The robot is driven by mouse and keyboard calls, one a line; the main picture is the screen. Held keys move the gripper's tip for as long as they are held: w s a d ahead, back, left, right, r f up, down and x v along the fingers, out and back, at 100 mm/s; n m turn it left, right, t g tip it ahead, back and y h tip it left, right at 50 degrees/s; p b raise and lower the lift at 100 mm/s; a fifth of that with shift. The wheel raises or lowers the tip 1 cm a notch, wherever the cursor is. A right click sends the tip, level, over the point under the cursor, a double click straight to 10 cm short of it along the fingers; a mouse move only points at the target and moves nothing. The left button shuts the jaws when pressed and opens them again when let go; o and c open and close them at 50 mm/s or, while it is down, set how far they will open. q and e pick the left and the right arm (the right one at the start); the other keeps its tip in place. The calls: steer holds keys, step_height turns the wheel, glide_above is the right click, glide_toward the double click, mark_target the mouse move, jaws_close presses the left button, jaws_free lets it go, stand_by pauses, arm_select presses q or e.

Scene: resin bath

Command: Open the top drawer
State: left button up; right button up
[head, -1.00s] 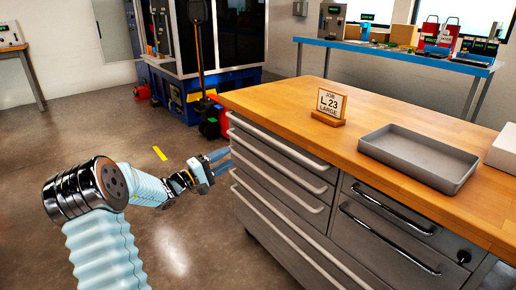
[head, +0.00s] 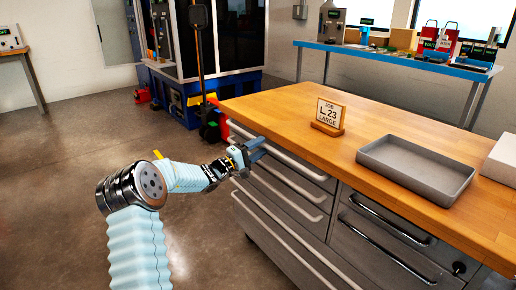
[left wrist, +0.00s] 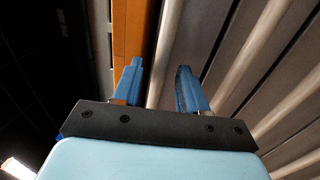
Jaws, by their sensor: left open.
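The top drawer (head: 290,168) is the upper grey drawer front at the left of the workbench, closed, with a long pale bar handle (head: 300,164) along its upper edge. My left gripper (head: 258,147) is at the far part of this handle, just below the wooden top's edge. In the left wrist view the gripper (left wrist: 159,85) is open, and a pale bar, seemingly the top handle (left wrist: 161,50), runs between the line of its two blue fingers. I cannot tell whether they touch it. My right gripper is out of view.
More drawers with bar handles lie below and to the right. On the wooden top (head: 265,108) stand a sign (head: 329,114) and a grey tray (head: 415,170); a white box (head: 503,158) is at the right edge. Open floor (head: 60,170) lies to the left.

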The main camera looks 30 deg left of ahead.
arm_select(q)
jaws_close()
steer(key=shift+s, duration=0.1)
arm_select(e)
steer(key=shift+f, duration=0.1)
